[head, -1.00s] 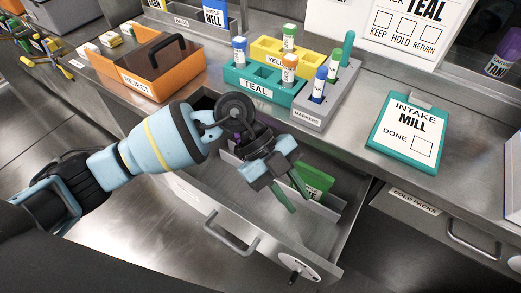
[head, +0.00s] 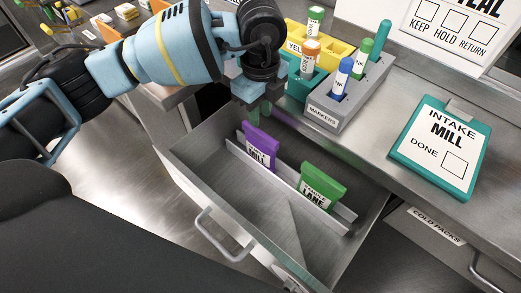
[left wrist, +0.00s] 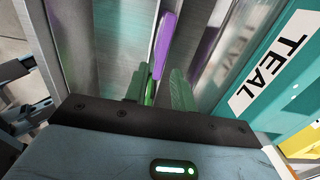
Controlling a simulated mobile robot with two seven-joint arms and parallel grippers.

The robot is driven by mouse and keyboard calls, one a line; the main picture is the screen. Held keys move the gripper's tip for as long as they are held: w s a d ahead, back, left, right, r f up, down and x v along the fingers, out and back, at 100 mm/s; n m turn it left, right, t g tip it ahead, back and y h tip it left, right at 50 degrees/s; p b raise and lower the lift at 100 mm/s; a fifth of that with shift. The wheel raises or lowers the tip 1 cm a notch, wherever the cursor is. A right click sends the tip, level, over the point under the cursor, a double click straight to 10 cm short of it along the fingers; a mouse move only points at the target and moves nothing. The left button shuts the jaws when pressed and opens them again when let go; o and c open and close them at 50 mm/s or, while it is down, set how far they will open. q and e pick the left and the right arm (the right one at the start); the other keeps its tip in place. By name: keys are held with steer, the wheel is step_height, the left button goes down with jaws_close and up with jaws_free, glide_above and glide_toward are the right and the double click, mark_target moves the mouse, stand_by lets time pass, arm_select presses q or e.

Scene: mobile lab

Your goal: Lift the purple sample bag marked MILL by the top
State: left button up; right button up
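The purple sample bag (head: 260,146) marked MILL stands upright in the open drawer, against a thin metal divider. In the left wrist view the purple bag (left wrist: 164,45) shows edge-on, beyond the fingers. My left gripper (head: 256,112) is above and behind the bag, near the drawer's back, apart from it. The left wrist view shows its two green fingers (left wrist: 159,93) apart, with nothing gripped between them. My right gripper is not in view.
A green bag (head: 321,187) marked LANE stands in the same drawer (head: 235,190), right of the purple one. The grey marker holder (head: 338,107), the teal rack (head: 300,84) and the teal intake clipboard (head: 398,151) are on the counter. The drawer's front part is empty.

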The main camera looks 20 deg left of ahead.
mark_target(262, 133)
arm_select(q)
steer(key=shift+w+d+f+b, duration=0.1)
steer(key=shift+f+b, duration=0.1)
steer(key=shift+f, duration=1.25)
steer(key=shift+w+d+f+b, duration=0.1)
steer(key=shift+f+b, duration=0.05)
steer(key=shift+f, duration=1.25)
steer(key=shift+f, duration=0.25)
steer(key=shift+c, duration=0.4)
jaws_close()
